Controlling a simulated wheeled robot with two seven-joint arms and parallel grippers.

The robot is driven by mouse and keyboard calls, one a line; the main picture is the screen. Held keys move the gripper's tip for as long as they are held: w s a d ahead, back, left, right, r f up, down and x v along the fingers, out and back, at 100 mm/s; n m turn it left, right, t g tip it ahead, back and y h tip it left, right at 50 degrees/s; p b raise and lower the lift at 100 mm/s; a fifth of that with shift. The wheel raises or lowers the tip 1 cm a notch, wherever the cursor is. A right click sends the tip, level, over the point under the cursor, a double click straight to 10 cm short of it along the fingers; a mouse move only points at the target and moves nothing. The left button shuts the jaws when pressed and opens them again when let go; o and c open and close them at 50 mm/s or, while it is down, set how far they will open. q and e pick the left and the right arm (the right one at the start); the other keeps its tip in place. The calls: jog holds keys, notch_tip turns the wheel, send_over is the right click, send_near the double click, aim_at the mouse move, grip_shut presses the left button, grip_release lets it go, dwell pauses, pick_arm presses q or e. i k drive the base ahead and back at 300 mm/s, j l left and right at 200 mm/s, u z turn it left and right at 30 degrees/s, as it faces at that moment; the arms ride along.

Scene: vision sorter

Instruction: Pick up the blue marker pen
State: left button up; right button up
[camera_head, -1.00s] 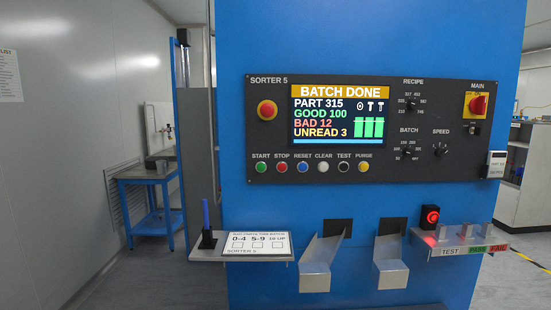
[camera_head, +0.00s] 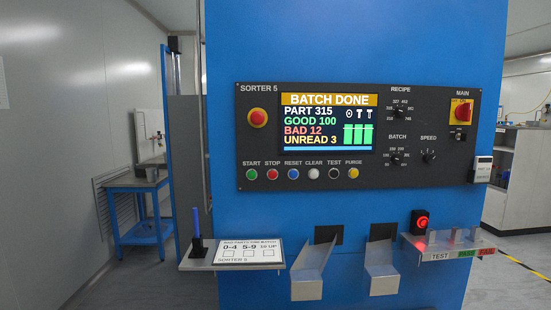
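The blue marker pen (camera_head: 196,222) stands upright in a small black holder (camera_head: 197,247) at the left end of a grey shelf (camera_head: 196,263) on the blue sorter machine. Its lower end is hidden in the holder. A white card (camera_head: 247,252) with three boxes and the text "0-4", "5-9", "10 UP" lies on the shelf to the right of the pen. Neither of my grippers shows in the head view.
Two metal chutes (camera_head: 314,272) (camera_head: 382,270) stick out right of the shelf. Further right is a tray (camera_head: 457,245) marked TEST, PASS, FAIL, with a red-lit sensor (camera_head: 421,222). A control panel (camera_head: 215,150) is above. A blue side table (camera_head: 139,185) stands behind left.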

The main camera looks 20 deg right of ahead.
aim_at(195, 210)
jog(key=i+l+u, duration=0.15)
jog(key=u, duration=0.3)
jog(key=i+l+u, duration=0.1)
jog(key=l+u, duration=0.2)
jog(key=u, duration=0.15)
jog(key=i+l+u, duration=0.1)
jog(key=l+u, duration=0.15)
jog(key=u, duration=0.15)
